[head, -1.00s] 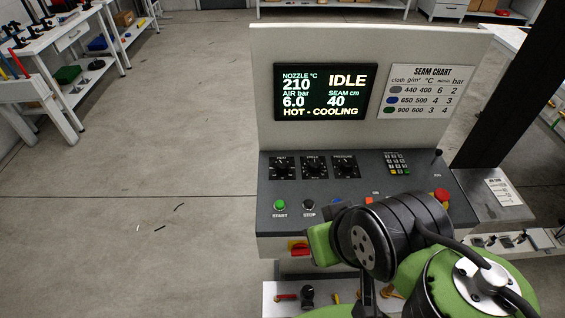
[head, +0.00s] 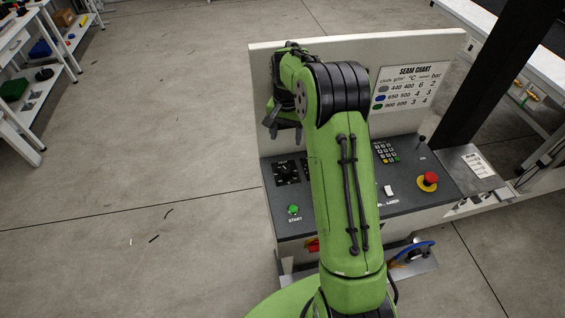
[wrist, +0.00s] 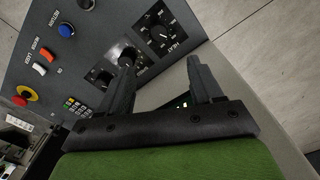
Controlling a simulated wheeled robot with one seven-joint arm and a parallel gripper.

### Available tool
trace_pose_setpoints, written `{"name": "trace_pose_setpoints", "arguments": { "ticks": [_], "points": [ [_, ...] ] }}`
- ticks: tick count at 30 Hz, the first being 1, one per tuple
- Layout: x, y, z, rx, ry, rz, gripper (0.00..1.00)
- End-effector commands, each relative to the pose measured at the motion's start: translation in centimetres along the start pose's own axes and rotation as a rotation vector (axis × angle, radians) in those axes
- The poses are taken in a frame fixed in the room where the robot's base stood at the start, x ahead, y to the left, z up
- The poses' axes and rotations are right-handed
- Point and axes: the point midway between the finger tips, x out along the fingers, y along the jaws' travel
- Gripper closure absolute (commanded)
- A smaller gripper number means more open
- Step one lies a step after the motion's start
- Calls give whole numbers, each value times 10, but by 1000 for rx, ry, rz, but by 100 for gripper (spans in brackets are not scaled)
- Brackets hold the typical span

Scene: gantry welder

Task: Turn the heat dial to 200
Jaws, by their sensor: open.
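The heat dial (head: 286,172) is a black knob on a dark square plate at the left of the sloped console. In the wrist view the heat dial (wrist: 160,37) shows beyond my fingertips with its HEAT label and white scale; its exact setting is too small to read. My gripper (head: 284,130) hangs above and behind the dial in the head view, its fingers apart and empty. In the wrist view my gripper (wrist: 160,70) has its two dark fingers spread, with the middle dial (wrist: 127,57) near the left finger. My arm hides the display and other dials in the head view.
The console (head: 390,205) also carries a green start button (head: 293,210), a keypad (head: 386,152) and a red emergency stop (head: 430,178). The upright back panel (head: 262,75) stands close behind my gripper.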

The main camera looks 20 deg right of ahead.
Motion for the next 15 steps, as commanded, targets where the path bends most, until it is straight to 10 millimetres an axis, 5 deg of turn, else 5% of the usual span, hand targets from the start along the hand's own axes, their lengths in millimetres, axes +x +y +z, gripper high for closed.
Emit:
{"name": "trace_pose_setpoints", "arguments": {
  "ticks": [15],
  "points": [
    [124,0,2,-4,-5,2,35]
  ]
}}
